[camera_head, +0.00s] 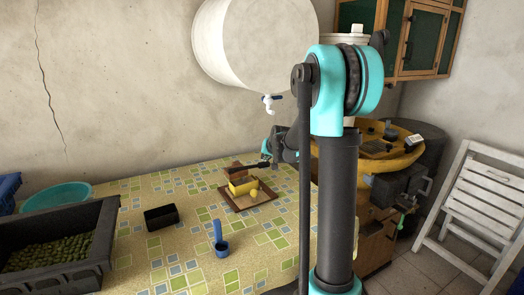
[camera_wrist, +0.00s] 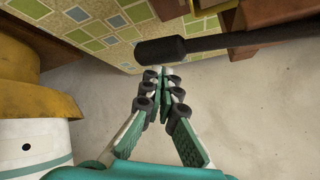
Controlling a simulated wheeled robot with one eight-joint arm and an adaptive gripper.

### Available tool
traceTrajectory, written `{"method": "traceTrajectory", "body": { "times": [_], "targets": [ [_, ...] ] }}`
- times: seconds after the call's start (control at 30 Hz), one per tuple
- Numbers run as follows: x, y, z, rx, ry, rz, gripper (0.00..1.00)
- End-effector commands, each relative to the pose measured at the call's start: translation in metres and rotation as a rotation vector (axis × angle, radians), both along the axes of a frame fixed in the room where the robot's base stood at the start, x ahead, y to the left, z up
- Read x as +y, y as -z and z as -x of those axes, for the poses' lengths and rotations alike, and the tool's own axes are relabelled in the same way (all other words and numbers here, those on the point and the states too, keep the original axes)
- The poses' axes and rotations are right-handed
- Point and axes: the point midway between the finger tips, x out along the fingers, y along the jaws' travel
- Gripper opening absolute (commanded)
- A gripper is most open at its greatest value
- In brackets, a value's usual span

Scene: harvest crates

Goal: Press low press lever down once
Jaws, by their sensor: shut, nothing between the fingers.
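The low press (camera_head: 240,184) stands on a brown wooden tray (camera_head: 262,203) on the table, with a yellow block and a small yellow ball by it. Its dark lever (camera_head: 246,167) sticks out over the tray toward my gripper (camera_head: 266,162). In the wrist view the black rounded end of the lever (camera_wrist: 170,50) lies just beyond the fingertips of my gripper (camera_wrist: 165,78). The fingers are together with nothing between them. A small gap seems to show between fingertips and lever; contact cannot be told for sure.
A dark crate of green olives (camera_head: 100,262), a small black box (camera_head: 161,217) and a blue scoop (camera_head: 220,246) stand on the tiled-pattern tablecloth. A white tank (camera_head: 250,45) with a tap hangs above.

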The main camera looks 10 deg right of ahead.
Motion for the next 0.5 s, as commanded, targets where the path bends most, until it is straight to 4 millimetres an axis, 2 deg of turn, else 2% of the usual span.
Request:
{"method": "traceTrajectory", "body": {
  "times": [0.5],
  "targets": [
    [0.007, -0.024, 0.003, 0.001, -0.001, 0.001, 0.0]
  ]
}}
